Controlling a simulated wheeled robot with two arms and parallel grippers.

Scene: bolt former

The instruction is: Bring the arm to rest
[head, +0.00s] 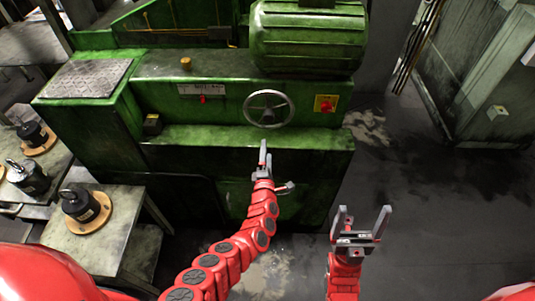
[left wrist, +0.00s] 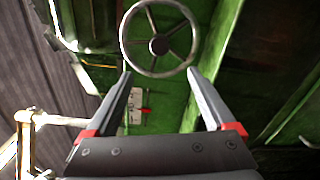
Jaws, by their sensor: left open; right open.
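My left arm reaches in from the lower left of the head view. Its gripper (head: 264,158) is in front of the green machine, a little below the grey handwheel (head: 268,108). In the left wrist view the left gripper (left wrist: 160,85) has its fingers spread with nothing between them, and the handwheel (left wrist: 160,40) shows beyond the fingertips. My right gripper (head: 362,218) is open and empty, pointing up over the floor at the lower right. No object is held by either gripper.
The green machine (head: 190,110) fills the centre, with a red knob on a yellow plate (head: 325,104) and a green motor (head: 308,37). A table (head: 122,222) with black parts on round bases (head: 82,205) stands at the left. The floor (head: 430,210) at the right is clear.

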